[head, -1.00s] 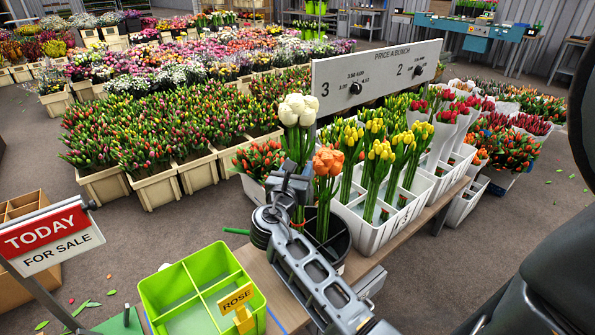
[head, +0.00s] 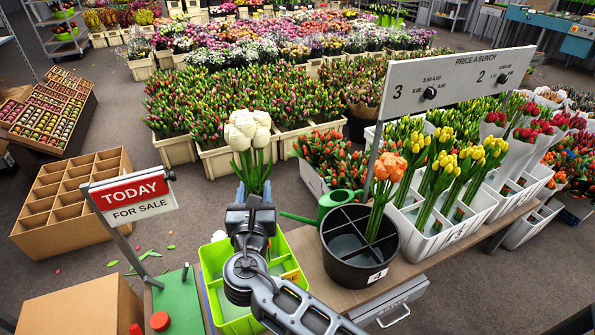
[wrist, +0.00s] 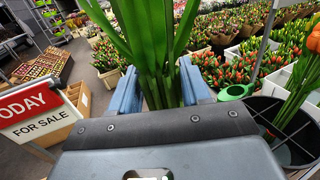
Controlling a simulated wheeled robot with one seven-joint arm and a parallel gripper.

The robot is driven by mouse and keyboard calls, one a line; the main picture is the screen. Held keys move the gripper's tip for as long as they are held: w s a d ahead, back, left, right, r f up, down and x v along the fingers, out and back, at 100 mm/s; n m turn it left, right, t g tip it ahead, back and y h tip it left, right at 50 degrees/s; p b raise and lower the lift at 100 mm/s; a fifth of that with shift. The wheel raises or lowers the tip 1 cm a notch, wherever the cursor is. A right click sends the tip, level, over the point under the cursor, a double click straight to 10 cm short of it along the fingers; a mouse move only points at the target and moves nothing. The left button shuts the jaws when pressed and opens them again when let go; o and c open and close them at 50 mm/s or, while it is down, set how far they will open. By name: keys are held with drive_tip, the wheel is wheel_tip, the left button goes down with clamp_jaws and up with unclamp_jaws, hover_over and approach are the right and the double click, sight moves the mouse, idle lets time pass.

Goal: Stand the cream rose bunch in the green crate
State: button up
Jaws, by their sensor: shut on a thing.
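The cream rose bunch (head: 248,132) stands upright in my gripper (head: 254,196), its white heads at the top. My gripper is shut on its green stems (wrist: 160,60), which show between the blue fingers in the wrist view. The green crate (head: 292,262) sits below and behind my arm in the head view. My arm hides much of its inside, and part of its divider shows. The bunch is above the crate's far side; the lower stem ends are hidden in both views.
A black bucket (head: 333,263) with orange roses (head: 384,178) stands right of the crate, beside a green watering can (head: 335,203). The TODAY sign (head: 135,197) rises at left. White crates of tulips (head: 425,243) stand farther right.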

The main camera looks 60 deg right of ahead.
drive_tip(key=w+a+r+n+t+y+p, duration=0.1)
drive_tip(key=w+a+n+t+y, duration=0.1)
drive_tip(key=a, duration=0.9)
drive_tip(key=shift+r+n+t+y+p, duration=0.15)
drive_tip(key=shift+n+t+y+p, duration=0.15)
drive_tip(key=shift+t+y, duration=0.15)
drive_tip(key=shift+r, duration=0.1)
wheel_tip(320, 180, down, 21)
drive_tip(key=b, duration=1.5)
drive_tip(key=shift+f, duration=0.35)
drive_tip(key=shift+f+b, duration=0.3)
drive_tip(key=shift+f, duration=0.05)
drive_tip(key=o, duration=1.8)
drive_tip(key=shift+s, duration=0.1)
